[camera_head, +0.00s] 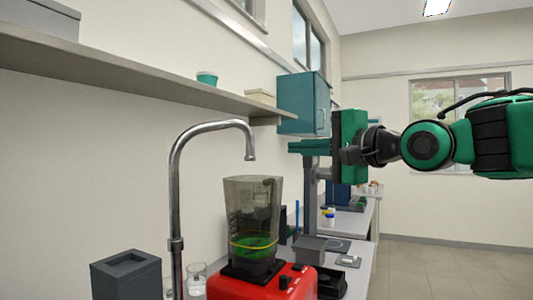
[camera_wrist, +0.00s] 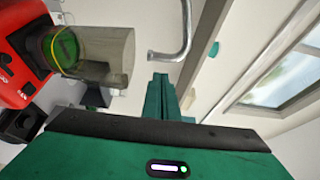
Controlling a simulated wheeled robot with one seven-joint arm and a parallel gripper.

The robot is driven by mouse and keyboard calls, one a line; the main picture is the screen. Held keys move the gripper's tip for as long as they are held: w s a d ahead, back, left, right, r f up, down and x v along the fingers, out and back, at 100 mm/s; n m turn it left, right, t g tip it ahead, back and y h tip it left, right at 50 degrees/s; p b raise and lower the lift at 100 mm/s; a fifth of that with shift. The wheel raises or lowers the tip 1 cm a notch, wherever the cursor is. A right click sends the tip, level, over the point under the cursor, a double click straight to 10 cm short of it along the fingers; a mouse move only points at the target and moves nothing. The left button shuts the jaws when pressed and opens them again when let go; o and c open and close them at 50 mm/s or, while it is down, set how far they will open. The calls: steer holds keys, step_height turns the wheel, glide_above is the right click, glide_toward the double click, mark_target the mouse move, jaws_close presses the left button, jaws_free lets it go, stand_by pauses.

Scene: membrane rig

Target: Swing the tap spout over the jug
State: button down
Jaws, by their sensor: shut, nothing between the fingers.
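The tap spout (camera_head: 215,125) is a grey metal pipe that rises at the left, bends over and ends in a downturned outlet. In the head view the outlet shows just above the rim of the clear, smoky jug (camera_head: 253,205). In the wrist view, which is turned sideways, the spout (camera_wrist: 180,45) also ends in line with the mouth of the jug (camera_wrist: 105,50), with a gap between. Exact depth is hard to tell. The jug stands upright on a red base and has green contents. My gripper (camera_head: 292,147) is shut and empty, right of the outlet and apart from it.
The red base (camera_head: 265,284) has black knobs. A dark grey box (camera_head: 126,275) and glasses (camera_head: 196,277) stand near the tap. A shelf (camera_head: 130,75) runs along the left wall, with a teal cabinet (camera_head: 303,103) beyond. Open floor lies at the right.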

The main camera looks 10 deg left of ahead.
mark_target(253, 148)
steer(key=x, duration=1.4)
steer(key=shift+d+f, duration=0.1)
steer(key=shift+w+d, duration=0.1)
